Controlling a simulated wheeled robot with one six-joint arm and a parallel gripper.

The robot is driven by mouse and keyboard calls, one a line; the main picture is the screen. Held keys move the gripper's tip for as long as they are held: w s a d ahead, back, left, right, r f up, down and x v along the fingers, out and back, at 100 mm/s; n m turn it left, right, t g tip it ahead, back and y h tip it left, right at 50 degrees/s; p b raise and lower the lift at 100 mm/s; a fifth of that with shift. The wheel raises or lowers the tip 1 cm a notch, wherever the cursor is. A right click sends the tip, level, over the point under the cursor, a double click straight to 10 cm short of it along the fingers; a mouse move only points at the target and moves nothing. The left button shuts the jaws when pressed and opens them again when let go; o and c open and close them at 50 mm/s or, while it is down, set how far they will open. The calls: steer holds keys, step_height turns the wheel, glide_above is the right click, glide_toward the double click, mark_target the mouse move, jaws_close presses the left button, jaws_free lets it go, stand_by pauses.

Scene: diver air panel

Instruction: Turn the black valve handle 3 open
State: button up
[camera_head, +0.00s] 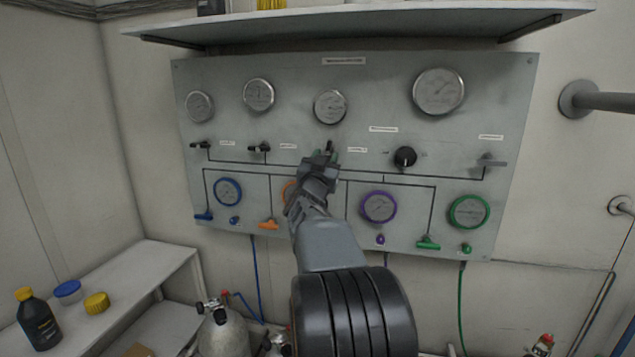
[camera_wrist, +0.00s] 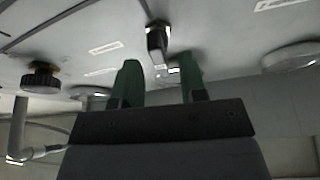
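The black valve handle 3 (camera_head: 330,146) sits on the grey panel below the third gauge, just beyond my gripper (camera_head: 324,158). In the head view only its upper part shows, standing roughly upright; my gripper hides the rest. In the wrist view the handle (camera_wrist: 157,40) hangs near the gap between the two green fingertips of my gripper (camera_wrist: 159,72). The fingers are apart, one to each side of the handle's end. I cannot tell whether either finger touches it.
Two other black valve handles (camera_head: 200,145) (camera_head: 259,148) lie to the left, pointing sideways. A round black knob (camera_head: 405,157) and a grey lever (camera_head: 490,161) are to the right. My arm covers part of the orange-rimmed gauge (camera_head: 289,190). A shelf (camera_head: 350,25) overhangs the panel.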

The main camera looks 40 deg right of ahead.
steer(key=b+v, duration=0.2)
steer(key=v, duration=0.9)
stand_by(0.3)
steer(key=w+a+f+n+t+y, duration=0.1)
steer(key=w+a+f+n+y, duration=0.1)
steer(key=a+f+n+y, duration=0.4)
steer(key=w+a+f+n+y, duration=0.25)
steer(key=a+f+y, duration=0.45)
steer(key=f+y, duration=0.4)
steer(key=s+a+f+n+g+y+p, duration=0.1)
steer(key=s+a+f+n+g, duration=0.5)
steer(key=s+a, duration=0.9)
step_height(320, 180, down, 4)
steer(key=shift+a+r+g+y, duration=0.15)
steer(key=shift+a+g+y, duration=0.15)
steer(key=shift+g+y, duration=0.65)
